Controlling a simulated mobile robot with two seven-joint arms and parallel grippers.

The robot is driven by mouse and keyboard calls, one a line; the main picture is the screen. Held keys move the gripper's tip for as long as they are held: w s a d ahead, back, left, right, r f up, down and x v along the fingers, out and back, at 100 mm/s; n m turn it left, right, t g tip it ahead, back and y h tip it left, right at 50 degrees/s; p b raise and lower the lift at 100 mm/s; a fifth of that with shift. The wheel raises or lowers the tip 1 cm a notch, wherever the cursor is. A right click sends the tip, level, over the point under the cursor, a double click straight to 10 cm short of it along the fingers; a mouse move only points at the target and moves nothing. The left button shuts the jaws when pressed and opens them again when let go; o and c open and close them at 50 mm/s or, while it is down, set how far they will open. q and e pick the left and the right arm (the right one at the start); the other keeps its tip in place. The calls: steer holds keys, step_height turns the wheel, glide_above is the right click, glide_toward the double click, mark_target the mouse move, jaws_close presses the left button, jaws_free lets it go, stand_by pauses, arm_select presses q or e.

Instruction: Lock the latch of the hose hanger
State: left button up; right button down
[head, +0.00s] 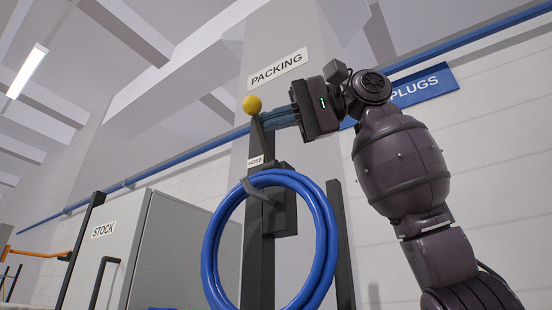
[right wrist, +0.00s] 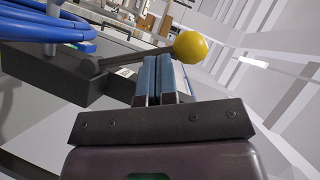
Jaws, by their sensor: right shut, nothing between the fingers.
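The hose hanger (head: 283,213) is a dark bracket on a dark post, with a label reading HOSE. A blue hose coil (head: 326,232) hangs on its grey hook; it also shows in the right wrist view (right wrist: 50,27). The latch is a dark lever (head: 257,138) ending in a yellow ball knob (head: 252,105). It stands nearly upright above the bracket, leaning slightly left. My right gripper (head: 268,122) is shut and empty, its blue-grey fingers beside the lever just below the knob. In the right wrist view the fingertips (right wrist: 160,60) are close to the lever; I cannot tell whether they touch.
A grey STOCK cabinet (head: 170,250) stands at the left. Behind the hanger is a wide pillar with a PACKING sign (head: 279,67). A blue pipe (head: 170,155) runs along the wall, and a blue PLUGS sign (head: 425,86) is partly behind my right arm.

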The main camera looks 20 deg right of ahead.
mark_target(256, 123)
steer(key=shift+s+a, duration=0.1)
steer(key=shift+a, duration=0.05)
steer(key=shift+s+a+f+b, duration=0.25)
steer(key=shift+s+a+f, duration=0.45)
steer(key=shift+a+f, duration=0.2)
steer(key=shift+s+a+f+b, duration=0.25)
steer(key=shift+s+a+f, duration=0.5)
steer(key=shift+f, duration=0.25)
steer(key=shift+a+f, duration=0.15)
steer(key=shift+f, duration=0.35)
